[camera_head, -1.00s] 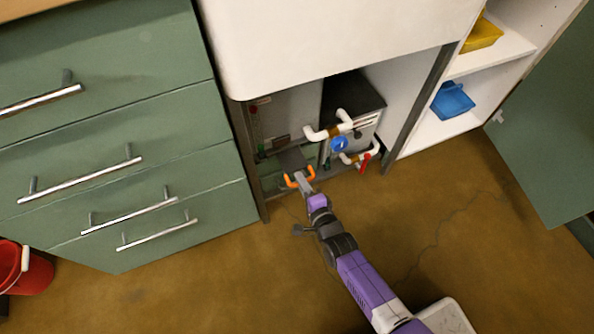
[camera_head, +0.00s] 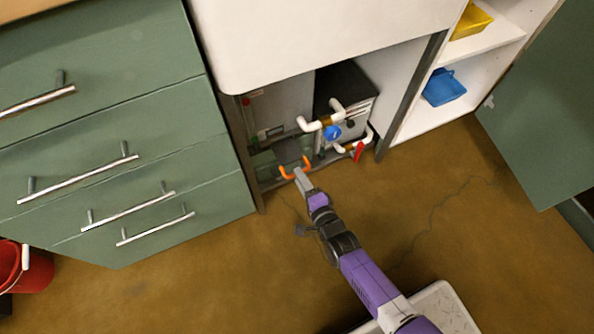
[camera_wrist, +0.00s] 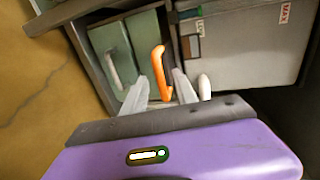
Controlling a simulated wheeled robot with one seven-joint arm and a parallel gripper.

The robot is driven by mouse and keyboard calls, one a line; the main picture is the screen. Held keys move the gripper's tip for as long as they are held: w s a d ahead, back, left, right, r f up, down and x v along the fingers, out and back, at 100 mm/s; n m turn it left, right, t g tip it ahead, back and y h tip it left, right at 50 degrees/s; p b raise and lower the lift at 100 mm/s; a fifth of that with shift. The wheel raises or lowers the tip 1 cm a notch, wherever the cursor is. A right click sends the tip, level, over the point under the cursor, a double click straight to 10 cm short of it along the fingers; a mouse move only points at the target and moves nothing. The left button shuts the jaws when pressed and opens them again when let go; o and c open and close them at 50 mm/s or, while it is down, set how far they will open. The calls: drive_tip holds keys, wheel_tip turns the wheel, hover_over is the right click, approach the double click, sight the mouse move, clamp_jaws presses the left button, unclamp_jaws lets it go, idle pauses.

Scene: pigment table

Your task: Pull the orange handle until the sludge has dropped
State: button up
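The orange handle (camera_head: 285,174) is a U-shaped pull low in the open bay under the white counter. In the wrist view the orange handle (camera_wrist: 158,68) stands between the tips of my two pale fingers, with narrow gaps seeming to show on both sides. My gripper (camera_head: 299,173) is at the handle's near side in the head view and covers part of it. In the wrist view my gripper (camera_wrist: 162,90) is open, its fingers spread around the handle's near end. I cannot make out any sludge.
A grey tank with a MAX label (camera_wrist: 284,13) is beside the handle. White pipes (camera_head: 310,125), a blue knob (camera_head: 332,133) and a red lever (camera_head: 358,152) are to its right. Green drawers (camera_head: 120,205) flank the bay on the left. Brown floor in front is clear.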

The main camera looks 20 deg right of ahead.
drive_tip(key=shift+p+v, duration=0.55)
drive_tip(key=shift+v, duration=1.65)
